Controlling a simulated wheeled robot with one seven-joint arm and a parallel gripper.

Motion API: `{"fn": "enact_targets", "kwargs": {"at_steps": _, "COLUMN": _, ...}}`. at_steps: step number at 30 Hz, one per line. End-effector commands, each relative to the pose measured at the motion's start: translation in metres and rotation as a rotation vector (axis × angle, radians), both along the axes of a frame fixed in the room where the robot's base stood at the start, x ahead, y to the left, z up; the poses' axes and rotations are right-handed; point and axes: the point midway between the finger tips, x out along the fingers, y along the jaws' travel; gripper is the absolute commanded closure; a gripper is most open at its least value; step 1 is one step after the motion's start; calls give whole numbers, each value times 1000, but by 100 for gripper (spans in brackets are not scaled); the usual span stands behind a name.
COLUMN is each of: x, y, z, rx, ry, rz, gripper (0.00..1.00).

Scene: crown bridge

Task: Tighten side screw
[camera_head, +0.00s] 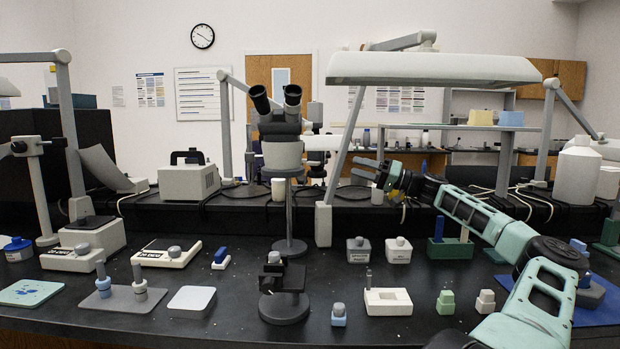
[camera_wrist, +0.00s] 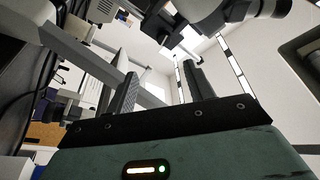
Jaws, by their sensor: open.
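My gripper (camera_head: 368,171) is open and empty. It is raised above the bench to the right of the microscope, with its fingers pointing left. In the wrist view its two dark fingers (camera_wrist: 160,82) stand apart with nothing between them. A small black holder on a round base (camera_head: 285,308) stands at the front middle of the bench, with a grey piece (camera_head: 274,257) on top. My gripper is well above and to the right of it, not touching. No side screw can be made out clearly in either view.
A white block with a pin (camera_head: 388,302), a green rack (camera_head: 450,249) and a grey stand with pegs (camera_head: 122,300) are on the bench.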

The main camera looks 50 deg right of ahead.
Motion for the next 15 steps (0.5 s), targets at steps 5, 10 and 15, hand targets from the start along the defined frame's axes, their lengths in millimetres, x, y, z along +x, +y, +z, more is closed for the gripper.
{"fn": "enact_targets", "kwargs": {"at_steps": 5, "x": -10, "y": 6, "z": -16, "rx": -46, "ry": -102, "rz": -64, "gripper": 47}}
{"fn": "enact_targets", "kwargs": {"at_steps": 10, "x": -10, "y": 9, "z": -11, "rx": -62, "ry": -132, "rz": -86, "gripper": 47}}
{"fn": "enact_targets", "kwargs": {"at_steps": 15, "x": 7, "y": 17, "z": -3, "rx": -63, "ry": -132, "rz": -83, "gripper": 47}}
